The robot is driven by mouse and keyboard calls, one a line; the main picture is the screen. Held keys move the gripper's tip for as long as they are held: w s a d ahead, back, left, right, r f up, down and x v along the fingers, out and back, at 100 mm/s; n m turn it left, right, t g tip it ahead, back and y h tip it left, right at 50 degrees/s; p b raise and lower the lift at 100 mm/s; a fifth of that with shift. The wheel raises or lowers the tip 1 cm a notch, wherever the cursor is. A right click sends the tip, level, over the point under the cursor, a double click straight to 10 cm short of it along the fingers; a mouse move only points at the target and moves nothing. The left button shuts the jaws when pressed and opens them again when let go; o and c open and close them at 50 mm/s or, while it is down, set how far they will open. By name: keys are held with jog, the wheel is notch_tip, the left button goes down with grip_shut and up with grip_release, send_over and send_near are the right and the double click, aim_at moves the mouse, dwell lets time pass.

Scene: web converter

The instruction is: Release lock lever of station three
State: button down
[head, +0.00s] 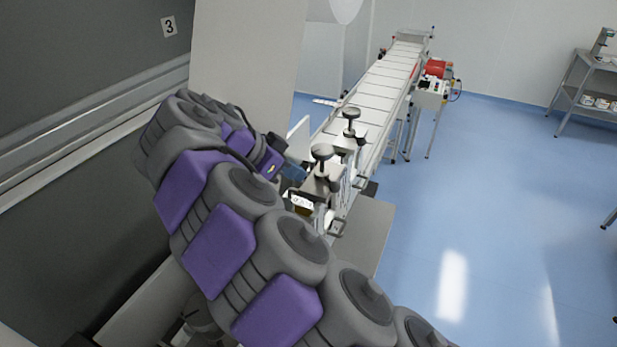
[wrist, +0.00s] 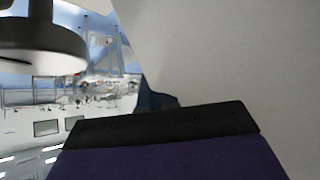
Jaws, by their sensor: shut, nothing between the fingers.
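A sign with the number 3 (head: 169,27) is on the dark wall at upper left. In the head view, a metal machine station has two dark round knobs, a near one (head: 322,152) and a far one (head: 351,113). I cannot tell which part is the lock lever. My gripper (head: 273,163) is at the end of my bent purple and grey arm, just left of the near knob. Its dark edge (wrist: 165,125) fills the lower wrist view. It is shut and holds nothing. A large dark round knob (wrist: 40,40) shows close at upper left there, apart from it.
A pale upright panel (head: 245,60) stands behind my arm and fills the right of the wrist view. A long white conveyor (head: 380,90) runs away from the station. A shelf rack (head: 580,95) stands far right. Open blue floor (head: 480,190) lies right of the station.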

aim_at(329, 189)
jog(key=b+x, duration=0.1)
jog(key=x, duration=0.8)
jog(key=shift+f, duration=0.2)
jog(key=shift+d, duration=0.15)
